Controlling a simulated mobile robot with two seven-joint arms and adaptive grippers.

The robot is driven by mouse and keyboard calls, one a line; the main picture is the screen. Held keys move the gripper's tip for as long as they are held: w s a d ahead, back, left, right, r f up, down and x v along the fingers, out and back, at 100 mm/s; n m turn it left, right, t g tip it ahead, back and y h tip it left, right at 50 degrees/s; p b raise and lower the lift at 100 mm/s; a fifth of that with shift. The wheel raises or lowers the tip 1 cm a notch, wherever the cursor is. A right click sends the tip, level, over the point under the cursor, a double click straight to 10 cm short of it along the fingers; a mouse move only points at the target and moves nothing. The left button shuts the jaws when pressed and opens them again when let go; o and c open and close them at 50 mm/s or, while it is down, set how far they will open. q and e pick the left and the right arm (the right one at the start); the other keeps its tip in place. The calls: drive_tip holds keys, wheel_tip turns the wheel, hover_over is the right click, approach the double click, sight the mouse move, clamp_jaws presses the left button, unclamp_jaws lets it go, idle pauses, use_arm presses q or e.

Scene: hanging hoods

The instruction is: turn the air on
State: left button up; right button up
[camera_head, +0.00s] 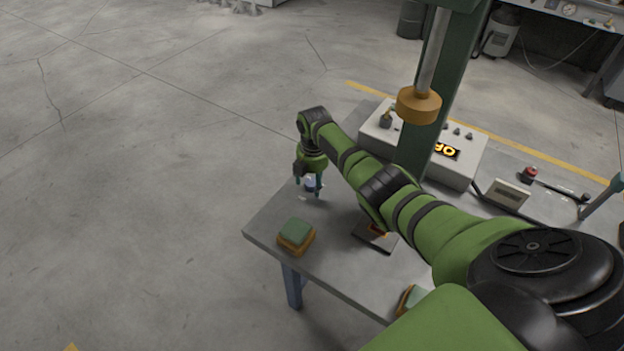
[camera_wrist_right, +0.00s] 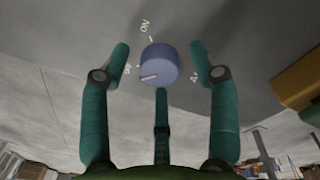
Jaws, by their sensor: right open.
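A blue round knob (camera_head: 309,185) sits at the left part of the grey table (camera_head: 262,225). It shows large in the right wrist view (camera_wrist_right: 160,64), with a white pointer mark towards the label that seems to read OFF; an ON label (camera_wrist_right: 147,27) is above it. Part of another label shows to the right. My right gripper (camera_head: 309,190) points down over the knob. Its three fingers (camera_wrist_right: 160,68) are open and spread around the knob, with gaps visible between them and it. Whether any fingertip touches it is unclear. My left gripper is not in view.
A green-topped brown block (camera_head: 296,232) lies near the table's front left edge; another (camera_head: 411,299) is partly hidden by my arm. A green press column (camera_head: 440,85) with a brass-coloured head (camera_head: 418,104) and a white control box (camera_head: 455,160) stand behind. A red button (camera_head: 529,173) is further right.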

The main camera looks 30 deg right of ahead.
drive_tip(key=c, duration=1.1)
drive_tip(key=shift+c, duration=0.2)
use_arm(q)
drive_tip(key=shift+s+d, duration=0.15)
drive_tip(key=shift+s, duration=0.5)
use_arm(e)
drive_tip(key=shift+m, duration=0.3)
drive_tip(key=m+p, duration=0.1)
drive_tip(key=m, duration=0.2)
drive_tip(key=m+p, duration=0.1)
drive_tip(key=m, duration=0.8)
drive_tip(key=shift+f+g, duration=0.1)
drive_tip(key=shift+g, duration=0.2)
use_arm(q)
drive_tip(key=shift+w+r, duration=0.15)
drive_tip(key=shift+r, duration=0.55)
use_arm(e)
drive_tip(key=shift+s+a+m+h, duration=0.1)
drive_tip(key=shift+m+h, duration=0.2)
drive_tip(key=shift+m, duration=2.4)
drive_tip(key=shift+f, duration=0.1)
